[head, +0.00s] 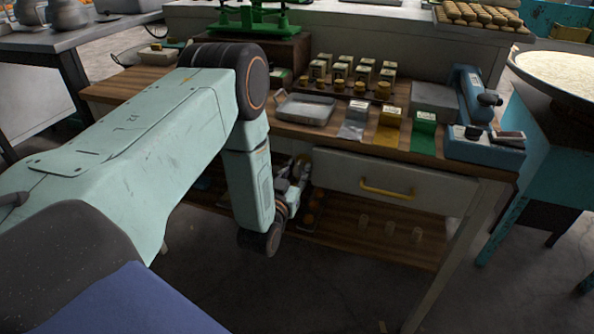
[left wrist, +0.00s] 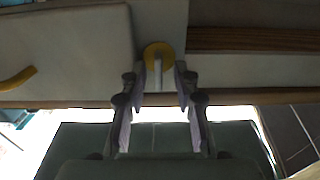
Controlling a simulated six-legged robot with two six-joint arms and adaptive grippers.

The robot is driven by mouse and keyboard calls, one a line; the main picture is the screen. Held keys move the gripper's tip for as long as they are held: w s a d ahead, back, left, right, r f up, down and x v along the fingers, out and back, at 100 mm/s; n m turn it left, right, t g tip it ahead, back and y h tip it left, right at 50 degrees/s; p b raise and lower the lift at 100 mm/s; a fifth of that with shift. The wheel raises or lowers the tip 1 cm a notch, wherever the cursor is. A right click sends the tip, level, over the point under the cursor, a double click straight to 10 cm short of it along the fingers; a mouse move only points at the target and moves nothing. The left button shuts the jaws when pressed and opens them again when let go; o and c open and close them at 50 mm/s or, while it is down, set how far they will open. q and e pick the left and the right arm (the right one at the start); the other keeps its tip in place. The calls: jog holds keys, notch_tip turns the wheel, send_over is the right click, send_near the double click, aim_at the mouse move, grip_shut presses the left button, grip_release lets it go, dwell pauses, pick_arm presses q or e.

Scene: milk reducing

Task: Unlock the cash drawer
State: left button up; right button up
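The cash drawer (head: 345,175) is a pale front with a yellow handle (head: 387,190), under the wooden counter. It looks shut. In the left wrist view, the drawer front (left wrist: 70,50) and part of its handle (left wrist: 18,78) show at the left. Beside it is a round yellow lock (left wrist: 159,52) with a pale upright bar, perhaps a key, at its middle. My left gripper (left wrist: 161,78) points at the lock, its fingers apart on either side of the bar, with gaps visible. In the head view my left gripper (head: 292,183) is by the drawer's left end. My right gripper is not in view.
The counter (head: 290,128) holds a metal tray (head: 305,109), several small jars, coloured packets and a blue device (head: 480,135). The lower shelf (head: 345,240) carries several small glasses. A teal stand is at the right. The floor in front is clear.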

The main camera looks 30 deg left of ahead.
pick_arm(q)
jog(key=shift+c, duration=0.3)
jog(key=shift+c, duration=0.8)
jog(key=shift+d, duration=0.1)
grip_shut()
